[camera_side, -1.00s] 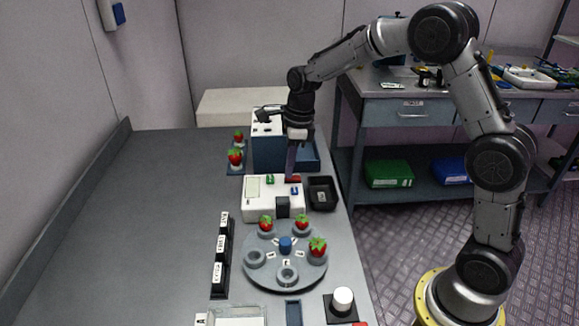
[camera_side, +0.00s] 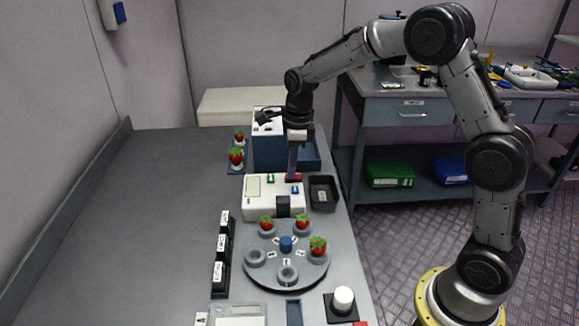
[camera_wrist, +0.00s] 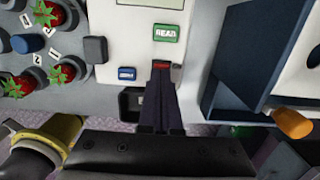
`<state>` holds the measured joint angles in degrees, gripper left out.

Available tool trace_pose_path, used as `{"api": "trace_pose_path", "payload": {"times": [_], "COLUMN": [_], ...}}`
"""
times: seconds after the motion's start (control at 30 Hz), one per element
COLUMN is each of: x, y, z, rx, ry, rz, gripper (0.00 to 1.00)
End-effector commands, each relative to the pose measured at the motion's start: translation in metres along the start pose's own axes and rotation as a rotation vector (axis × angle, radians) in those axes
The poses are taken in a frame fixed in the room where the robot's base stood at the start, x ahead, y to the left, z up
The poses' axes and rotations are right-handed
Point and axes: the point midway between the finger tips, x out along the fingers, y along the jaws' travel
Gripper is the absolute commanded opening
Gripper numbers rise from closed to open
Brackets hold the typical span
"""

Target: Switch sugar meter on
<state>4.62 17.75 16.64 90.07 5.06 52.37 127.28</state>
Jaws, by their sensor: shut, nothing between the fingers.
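The sugar meter is a white box (camera_side: 258,209) behind the turntable, with a pale display (camera_side: 253,188), a green button, a blue button (camera_side: 295,190) and a dark block on its front. In the wrist view its green button (camera_wrist: 166,32) reads READ, and its blue button (camera_wrist: 127,73) lies nearer. A red switch (camera_wrist: 161,66) sits at the meter's edge, right at my fingertips and partly hidden by them. My gripper (camera_side: 293,174) points down at the meter's back right corner, shut and empty. Whether the fingertips touch the red switch I cannot tell.
A grey turntable (camera_side: 262,277) with several cups and strawberries stands in front of the meter. A black tray (camera_side: 323,205) is right of it, and a blue-and-white box (camera_side: 265,150) close behind. The table's left side is clear.

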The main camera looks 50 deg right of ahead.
Motion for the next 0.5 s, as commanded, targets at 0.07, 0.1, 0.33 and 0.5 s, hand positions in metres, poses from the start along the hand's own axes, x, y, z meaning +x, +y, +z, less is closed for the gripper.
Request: {"api": "trace_pose_path", "payload": {"times": [0.07, 0.1, 0.33, 0.5], "x": [0.0004, -0.0002, -0.0016, -0.0021], "y": [0.0007, 0.0007, 0.0006, 0.0004], "z": [-0.0055, -0.0072, -0.0105, -0.0099], "rx": [0.002, 0.002, 0.002, 0.001], "ry": [0.005, 0.004, 0.003, 0.001], "rz": [0.004, 0.004, 0.003, 0.002], "gripper": [0.00, 0.00, 0.00, 0.00]}}
